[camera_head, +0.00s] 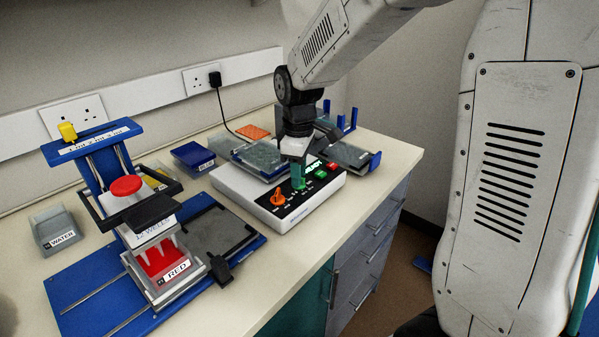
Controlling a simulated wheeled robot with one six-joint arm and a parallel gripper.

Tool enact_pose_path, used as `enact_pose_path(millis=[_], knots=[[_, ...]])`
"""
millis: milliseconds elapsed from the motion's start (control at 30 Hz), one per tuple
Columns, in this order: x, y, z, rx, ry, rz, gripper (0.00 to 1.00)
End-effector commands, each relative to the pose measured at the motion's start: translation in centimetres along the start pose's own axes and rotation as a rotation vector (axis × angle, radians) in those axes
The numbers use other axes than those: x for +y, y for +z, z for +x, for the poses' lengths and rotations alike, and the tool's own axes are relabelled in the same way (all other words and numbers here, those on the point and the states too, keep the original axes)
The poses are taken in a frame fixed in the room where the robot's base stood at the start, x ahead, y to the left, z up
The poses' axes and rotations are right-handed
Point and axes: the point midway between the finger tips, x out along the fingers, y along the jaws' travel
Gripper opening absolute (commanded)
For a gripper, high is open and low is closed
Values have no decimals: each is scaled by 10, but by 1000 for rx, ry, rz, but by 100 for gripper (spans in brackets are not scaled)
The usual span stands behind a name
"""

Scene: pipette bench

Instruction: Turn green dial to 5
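The control box (235,187) is a white unit with a black sloped panel on the bench. The green dial (299,182) stands on that panel, right of an orange dial (278,198). A green button (321,174) and a red button (333,167) sit further right. The dial's pointer and scale numbers are too small to read.
A blue pipetting stand (92,278) with a red-topped head (126,186) and a red reservoir (168,267) is at left. A water tub (56,231) and a blue tub (193,158) stand behind. The bench's front edge (335,252) is clear.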

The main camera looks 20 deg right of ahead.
Motion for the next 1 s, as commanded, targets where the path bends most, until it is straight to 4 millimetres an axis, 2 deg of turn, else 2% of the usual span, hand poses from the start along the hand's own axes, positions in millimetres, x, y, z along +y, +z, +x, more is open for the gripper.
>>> enact_pose_path(millis=[300,367,400,433,767,1000], knots=[[0,0,4,0,0,0,30],[0,0,4,0,0,0,16],[0,0,4,0,0,0,5],[0,0,4,0,0,0,0],[0,0,4,0,1,17,0],[1,0,4,1,1,119,0]])
